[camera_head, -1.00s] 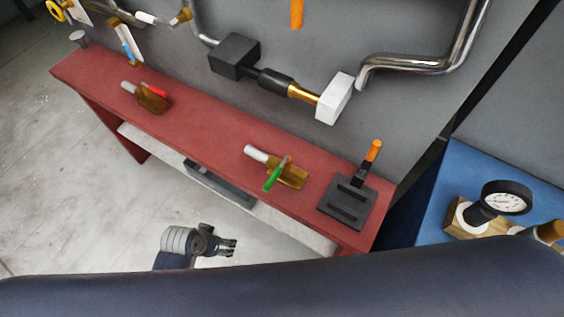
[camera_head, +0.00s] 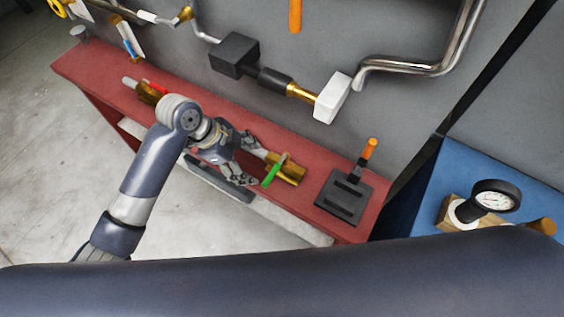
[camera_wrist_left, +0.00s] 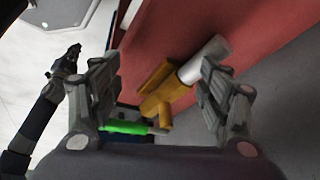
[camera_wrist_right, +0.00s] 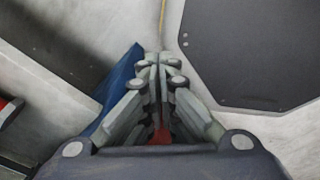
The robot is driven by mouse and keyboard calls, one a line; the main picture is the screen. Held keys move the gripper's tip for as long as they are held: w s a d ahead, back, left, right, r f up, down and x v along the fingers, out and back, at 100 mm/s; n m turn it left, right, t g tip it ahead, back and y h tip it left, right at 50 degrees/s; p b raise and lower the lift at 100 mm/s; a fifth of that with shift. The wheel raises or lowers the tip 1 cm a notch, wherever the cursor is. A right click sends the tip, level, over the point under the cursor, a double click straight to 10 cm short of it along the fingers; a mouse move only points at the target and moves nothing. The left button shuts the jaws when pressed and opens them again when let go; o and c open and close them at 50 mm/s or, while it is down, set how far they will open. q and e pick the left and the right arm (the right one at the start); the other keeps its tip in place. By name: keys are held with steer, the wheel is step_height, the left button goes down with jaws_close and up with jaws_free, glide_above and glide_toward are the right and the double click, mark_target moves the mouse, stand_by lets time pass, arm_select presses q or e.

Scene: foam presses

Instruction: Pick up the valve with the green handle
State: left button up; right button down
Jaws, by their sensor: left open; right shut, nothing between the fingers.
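The valve with the green handle (camera_head: 287,172) lies on the red bench, with a brass body, a pale pipe end and a green lever. My left gripper (camera_head: 250,166) is open beside it, over the bench's front part, and partly covers the pale end. In the left wrist view the valve's brass body (camera_wrist_left: 167,92) shows between the two spread fingers, the green handle near the left finger and the pale end near the right. I cannot tell whether a finger touches it. My right gripper (camera_wrist_right: 160,62) is shut and empty in its wrist view, away from the valve.
A red-handled valve (camera_head: 150,92) lies farther left on the red bench (camera_head: 100,75), partly behind my left arm. A black plate with an orange lever (camera_head: 345,198) stands right of the green-handled valve. Pipes run along the grey wall behind. A gauge (camera_head: 493,196) is on the blue table.

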mark_target(265, 153)
arm_select(q)
steer(key=w+r+m+g, duration=0.1)
steer(key=w+r+m, duration=0.4)
steer(key=r, duration=0.1)
steer(key=shift+m+g, duration=0.3)
steer(key=shift+m, duration=0.2)
steer(key=p+x, duration=0.2)
steer(key=x, duration=0.7)
steer(key=shift+s+d+f, duration=0.15)
steer(key=shift+f, duration=0.35)
steer(key=c, duration=1.6)
arm_select(e)
steer(key=shift+w+a+r, duration=0.1)
steer(key=shift+a+r, duration=0.05)
steer(key=shift+r, duration=0.45)
steer(key=shift+a+r, duration=0.1)
steer(key=shift+r, duration=0.45)
